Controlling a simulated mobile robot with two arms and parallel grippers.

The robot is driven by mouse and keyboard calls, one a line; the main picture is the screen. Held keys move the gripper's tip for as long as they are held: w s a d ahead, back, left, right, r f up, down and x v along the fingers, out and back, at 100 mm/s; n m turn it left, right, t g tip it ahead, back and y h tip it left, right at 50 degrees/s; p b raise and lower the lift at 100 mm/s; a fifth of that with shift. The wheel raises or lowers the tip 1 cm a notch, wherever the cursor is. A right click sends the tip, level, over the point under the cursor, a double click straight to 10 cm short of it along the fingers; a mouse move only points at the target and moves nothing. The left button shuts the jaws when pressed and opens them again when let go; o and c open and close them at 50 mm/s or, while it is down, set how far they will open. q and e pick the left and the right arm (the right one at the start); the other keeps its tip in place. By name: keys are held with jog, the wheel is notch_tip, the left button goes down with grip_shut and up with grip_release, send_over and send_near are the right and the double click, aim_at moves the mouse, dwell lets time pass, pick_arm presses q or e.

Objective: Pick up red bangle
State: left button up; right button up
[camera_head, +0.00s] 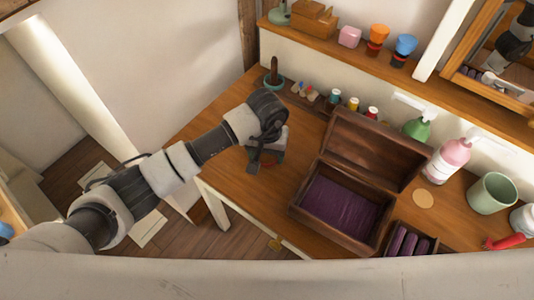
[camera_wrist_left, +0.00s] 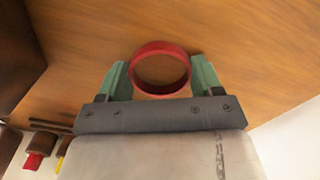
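The red bangle (camera_wrist_left: 160,46) shows as a ring in the left wrist view, against the wooden table top. My left gripper (camera_wrist_left: 161,76) has one green finger on each side of it, with no clear gap between fingers and ring. I cannot tell whether the fingers press on it. In the head view my left gripper (camera_head: 262,158) points down at the left part of the table, and the bangle is mostly hidden there. My right gripper is not in view.
An open wooden box (camera_head: 300,205) with purple lining stands right of my gripper on the table (camera_head: 240,185). Small bottles (camera_head: 334,97) and a dark-handled item (camera_head: 273,72) stand along the back. A pink bottle (camera_head: 449,158) and green cup (camera_head: 492,193) are at the right.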

pick_arm(q)
jog(key=c, duration=0.4)
jog(key=shift+o, duration=0.2)
jog(key=shift+r, duration=0.1)
